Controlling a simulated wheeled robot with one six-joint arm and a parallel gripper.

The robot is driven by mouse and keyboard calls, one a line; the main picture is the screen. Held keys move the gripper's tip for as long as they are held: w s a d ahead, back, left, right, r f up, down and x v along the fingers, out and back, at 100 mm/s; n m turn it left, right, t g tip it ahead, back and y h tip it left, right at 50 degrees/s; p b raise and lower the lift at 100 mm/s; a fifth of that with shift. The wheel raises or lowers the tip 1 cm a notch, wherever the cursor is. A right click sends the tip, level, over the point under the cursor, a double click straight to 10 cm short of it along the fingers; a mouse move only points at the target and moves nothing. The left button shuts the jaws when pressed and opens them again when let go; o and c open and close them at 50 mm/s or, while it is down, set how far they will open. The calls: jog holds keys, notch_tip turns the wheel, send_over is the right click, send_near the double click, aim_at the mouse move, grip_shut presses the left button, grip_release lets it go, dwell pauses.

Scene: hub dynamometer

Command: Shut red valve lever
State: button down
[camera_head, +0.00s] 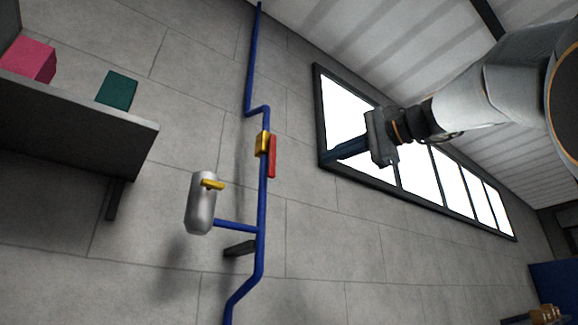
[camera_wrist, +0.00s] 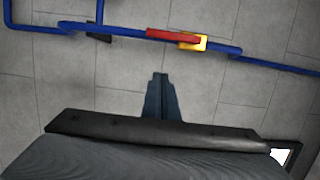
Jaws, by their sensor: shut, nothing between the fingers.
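The red valve lever (camera_head: 272,157) sits on a yellow valve body (camera_head: 262,143) on a blue wall pipe (camera_head: 262,200). The lever lies along the pipe, just beside it. In the wrist view the lever (camera_wrist: 173,36) also lies along the pipe, with the yellow valve body (camera_wrist: 193,42) at its right end. My gripper (camera_head: 328,159) is to the right of the lever in the head view, in front of the window, apart from it. In the wrist view my gripper (camera_wrist: 160,78) has its fingers together, empty, pointing toward the pipe below the lever.
A grey cylinder (camera_head: 200,205) with a yellow handle (camera_head: 212,184) joins the pipe at left. A shelf (camera_head: 75,110) at upper left bears a pink box (camera_head: 30,60) and a teal box (camera_head: 117,89). A framed window (camera_head: 420,175) is on the right. The wall between gripper and lever is clear.

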aim_at(270, 157)
jog(key=shift+a, duration=0.1)
jog(key=w+a+p, duration=0.4)
jog(key=a+p, duration=0.1)
jog(key=a, duration=0.5)
jog(key=shift+w+a+p, duration=0.2)
jog(key=shift+a+p, duration=0.1)
jog(key=shift+a, duration=0.05)
jog(key=shift+f, duration=0.15)
dwell(0.3)
